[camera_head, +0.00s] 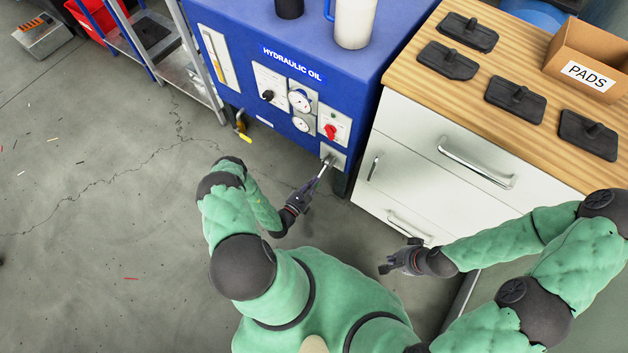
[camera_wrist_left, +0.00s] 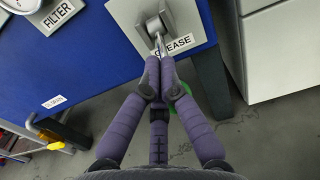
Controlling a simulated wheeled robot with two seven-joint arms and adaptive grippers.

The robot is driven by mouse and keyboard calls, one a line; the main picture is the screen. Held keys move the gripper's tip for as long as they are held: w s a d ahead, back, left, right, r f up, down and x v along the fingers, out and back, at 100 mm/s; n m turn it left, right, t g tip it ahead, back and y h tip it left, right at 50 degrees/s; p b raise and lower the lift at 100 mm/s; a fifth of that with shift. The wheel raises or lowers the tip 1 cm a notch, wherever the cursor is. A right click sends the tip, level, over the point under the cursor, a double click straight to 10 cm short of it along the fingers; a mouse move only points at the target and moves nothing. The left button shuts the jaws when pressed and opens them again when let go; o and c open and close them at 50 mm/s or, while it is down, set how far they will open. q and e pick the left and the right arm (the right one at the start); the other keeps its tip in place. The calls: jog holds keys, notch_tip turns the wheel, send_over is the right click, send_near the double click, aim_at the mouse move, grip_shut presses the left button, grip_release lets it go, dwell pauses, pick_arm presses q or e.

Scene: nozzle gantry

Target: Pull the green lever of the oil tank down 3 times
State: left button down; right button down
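The oil tank (camera_head: 262,75) is a blue cabinet labelled HYDRAULIC OIL. Low on its front right is a grey plate with a lever (camera_head: 328,162). In the left wrist view, the lever's metal shaft (camera_wrist_left: 159,42) comes out of the plate marked GREASE and slopes down to my fingers. A bit of its green end (camera_wrist_left: 180,91) shows behind them. My left gripper (camera_head: 316,182) is at the lever, its fingertips (camera_wrist_left: 160,78) close together around it and hiding most of the handle. My right gripper (camera_head: 397,256) is open and empty, in front of the white drawers.
The white drawer cabinet (camera_head: 410,150) stands close to the tank's right, with several black pads and a PADS box (camera_head: 590,60) on top. A yellow-handled valve (camera_head: 243,132) hangs at the tank's lower left. The floor at left is mostly clear.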

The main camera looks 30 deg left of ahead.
pick_arm(q)
jog(key=s, duration=0.9)
jog(key=shift+s+a, duration=0.35)
jog(key=shift+a, duration=0.05)
dwell(0.7)
jog(key=d+r+m+g+h+p, duration=0.1)
jog(key=d+r+m+g+h, duration=0.3)
jog(key=d, duration=0.3)
jog(key=d+r+m+g+h+p, duration=0.1)
jog(key=d+r+m+g+h, duration=0.1)
jog(key=d+m+h, duration=0.35)
jog(key=s+d+r+m+g+h+p, duration=0.2)
jog(key=s+d+r+m+g, duration=0.4)
jog(key=s+d+m+g, duration=0.6)
jog(key=w+a+r+m+y+p, duration=0.3)
jog(key=w+a+r+m+y, duration=0.2)
jog(key=r+m+y, duration=0.4)
jog(key=shift+w+a+r+m, duration=0.25)
jog(key=shift+w+r+m, duration=0.2)
jog(key=shift+m, duration=0.6)
